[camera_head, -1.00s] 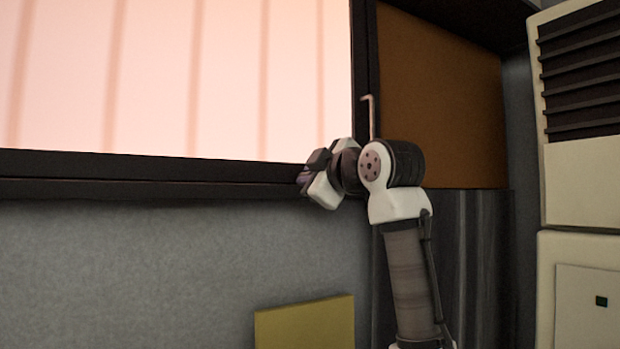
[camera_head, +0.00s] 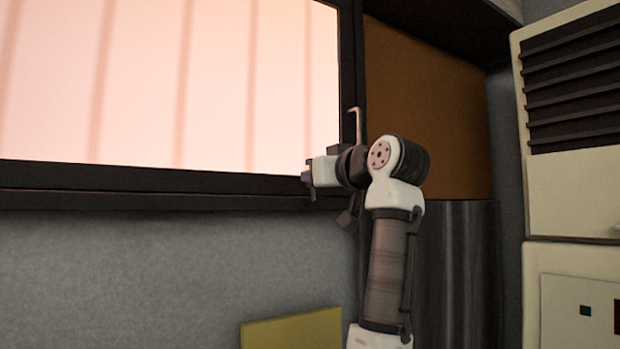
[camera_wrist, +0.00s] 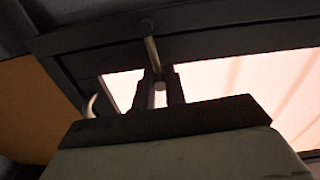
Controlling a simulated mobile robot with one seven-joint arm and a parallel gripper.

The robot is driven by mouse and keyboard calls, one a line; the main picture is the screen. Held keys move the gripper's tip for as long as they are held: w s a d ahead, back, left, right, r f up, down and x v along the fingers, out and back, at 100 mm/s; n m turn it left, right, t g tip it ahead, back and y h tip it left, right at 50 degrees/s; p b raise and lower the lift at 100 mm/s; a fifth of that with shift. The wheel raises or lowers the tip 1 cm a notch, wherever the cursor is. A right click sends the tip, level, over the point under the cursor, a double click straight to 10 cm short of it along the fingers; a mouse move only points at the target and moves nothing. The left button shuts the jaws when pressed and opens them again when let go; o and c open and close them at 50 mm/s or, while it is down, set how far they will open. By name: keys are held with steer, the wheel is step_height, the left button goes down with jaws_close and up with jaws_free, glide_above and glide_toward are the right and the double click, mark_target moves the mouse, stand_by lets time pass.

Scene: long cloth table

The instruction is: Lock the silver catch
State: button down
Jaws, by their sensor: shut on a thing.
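The silver catch (camera_wrist: 151,50) is a thin pale bar on the dark lower window frame. In the wrist view it runs from the frame to between my fingers. My gripper (camera_wrist: 160,88) is shut on its end; the fingers stand on both sides of it. The rest of the catch is hidden there by the gripper.
A pale hooked handle (camera_head: 357,122) stands on the right window frame, close above my wrist; it also shows in the wrist view (camera_wrist: 90,106). A brown panel (camera_head: 430,110) lies right of the window. A yellow board (camera_head: 292,329) is below. A cream vented cabinet (camera_head: 575,180) stands at right.

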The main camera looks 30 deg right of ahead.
steer(key=shift+d+m, duration=0.35)
steer(key=shift+m, duration=0.4)
steer(key=shift+d+m, duration=0.35)
steer(key=shift+m, duration=0.4)
steer(key=shift+d, duration=0.1)
steer(key=c, duration=1.5)
jaws_free()
steer(key=shift+s, duration=0.1)
steer(key=shift+o, duration=0.2)
steer(key=s+b, duration=0.5)
steer(key=s, duration=0.8)
steer(key=shift+s+a, duration=0.35)
steer(key=shift+a, duration=0.05)
steer(key=shift+s, duration=0.1)
